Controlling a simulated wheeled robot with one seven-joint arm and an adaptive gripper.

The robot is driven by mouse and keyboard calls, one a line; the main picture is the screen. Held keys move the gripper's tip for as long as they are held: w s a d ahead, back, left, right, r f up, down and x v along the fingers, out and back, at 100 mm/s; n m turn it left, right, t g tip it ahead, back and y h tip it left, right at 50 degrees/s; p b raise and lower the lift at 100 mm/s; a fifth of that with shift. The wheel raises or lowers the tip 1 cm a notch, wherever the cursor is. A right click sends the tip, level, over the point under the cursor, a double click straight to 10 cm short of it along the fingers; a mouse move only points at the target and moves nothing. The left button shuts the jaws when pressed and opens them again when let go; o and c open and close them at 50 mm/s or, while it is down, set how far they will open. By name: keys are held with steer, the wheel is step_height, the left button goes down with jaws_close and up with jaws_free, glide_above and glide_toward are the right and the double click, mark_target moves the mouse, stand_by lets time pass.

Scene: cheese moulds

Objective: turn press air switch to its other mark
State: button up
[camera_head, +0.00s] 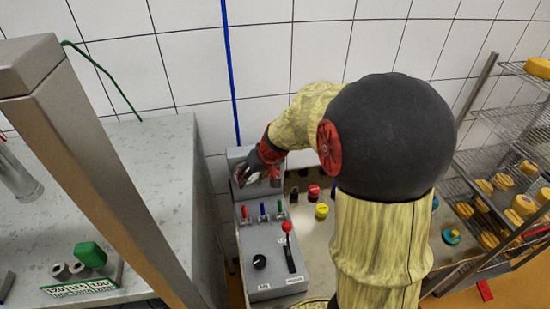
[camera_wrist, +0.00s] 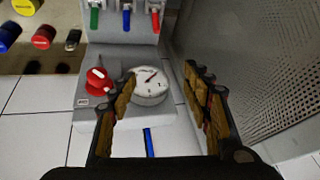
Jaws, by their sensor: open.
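A red rotary switch (camera_wrist: 98,80) with a white pointer line is on the upright panel of a grey control box (camera_wrist: 125,62). A small white label sits beside it, too small to read. I cannot confirm from lettering that it is the press air switch. A round white gauge (camera_wrist: 150,86) is just right of it in the wrist view. My gripper (camera_wrist: 162,105) is open and empty, its fingers spread either side of the gauge; the left finger appears close to the switch. In the head view my gripper (camera_head: 251,172) is at the panel and hides most of it.
Green, blue and red small levers (camera_head: 263,212) are on the box, with a black knob (camera_head: 260,262) and a red-topped lever (camera_head: 287,228) nearer. A perforated metal sheet (camera_wrist: 260,70) stands right in the wrist view. A wire rack (camera_head: 500,165) of yellow cheeses stands right.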

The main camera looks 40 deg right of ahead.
steer(key=d+f+m+h+p, duration=0.1)
steer(key=d+f+m+p, duration=0.1)
steer(key=d+p, duration=0.85)
steer(key=shift+g, duration=0.3)
steer(key=shift+w+d+b+x, duration=0.1)
steer(key=shift+d+b+x, duration=0.15)
steer(key=shift+x, duration=1.2)
steer(key=shift+w+d+b+x, duration=0.1)
steer(key=shift+d+b+x, duration=0.2)
steer(key=shift+x, duration=1.15)
steer(key=shift+w+d+b+x, duration=0.1)
steer(key=shift+d+x, duration=0.3)
steer(key=shift+x, duration=1.05)
steer(key=shift+r, duration=0.1)
steer(key=shift+c, duration=0.8)
steer(key=c, duration=1)
